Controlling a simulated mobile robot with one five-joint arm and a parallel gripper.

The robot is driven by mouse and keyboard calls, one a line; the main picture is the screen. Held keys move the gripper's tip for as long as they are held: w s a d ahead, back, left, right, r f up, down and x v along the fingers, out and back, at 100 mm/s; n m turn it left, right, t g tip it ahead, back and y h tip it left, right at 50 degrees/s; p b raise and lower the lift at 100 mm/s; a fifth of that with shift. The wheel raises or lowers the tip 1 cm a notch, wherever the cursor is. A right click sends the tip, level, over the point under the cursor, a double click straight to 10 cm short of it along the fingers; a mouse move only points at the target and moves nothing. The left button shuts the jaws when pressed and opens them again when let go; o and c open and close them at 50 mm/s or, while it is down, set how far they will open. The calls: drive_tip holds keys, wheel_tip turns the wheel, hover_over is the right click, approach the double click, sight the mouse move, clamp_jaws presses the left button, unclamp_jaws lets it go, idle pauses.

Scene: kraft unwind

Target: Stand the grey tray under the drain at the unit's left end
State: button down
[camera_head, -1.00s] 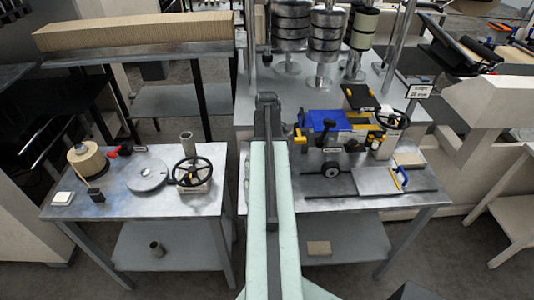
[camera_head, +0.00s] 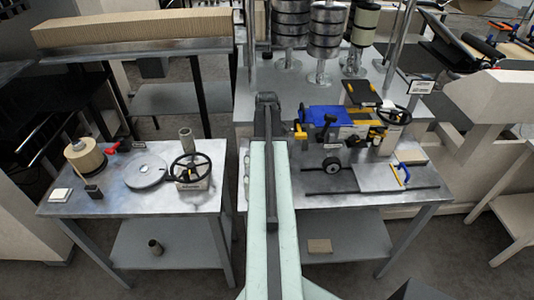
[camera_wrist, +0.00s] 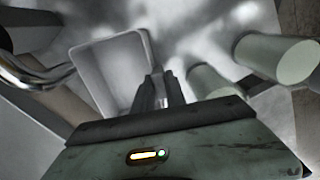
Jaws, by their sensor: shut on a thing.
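The grey tray (camera_wrist: 108,72) shows in the wrist view as a pale, shallow, open box with raised walls. My gripper (camera_wrist: 153,88) is shut on the tray's near right wall, with its two dark fingers together there. A shiny curved metal pipe (camera_wrist: 28,72), perhaps the drain, lies to the left of the tray and reaches close to its left side. In the head view the end of my arm (camera_head: 267,100) is at the unit's left end, and the tray and fingertips are hidden behind it.
Pale green cylinders (camera_wrist: 278,58) stand close to the right of my gripper in the wrist view. The unit (camera_head: 335,125), with blue and yellow parts, is right of my arm. A side table (camera_head: 120,205) with a handwheel (camera_head: 190,168) stands to the left.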

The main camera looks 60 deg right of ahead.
drive_tip(key=shift+f, duration=0.15)
drive_tip(key=c, duration=1.7)
unclamp_jaws()
drive_tip(key=o, duration=0.4)
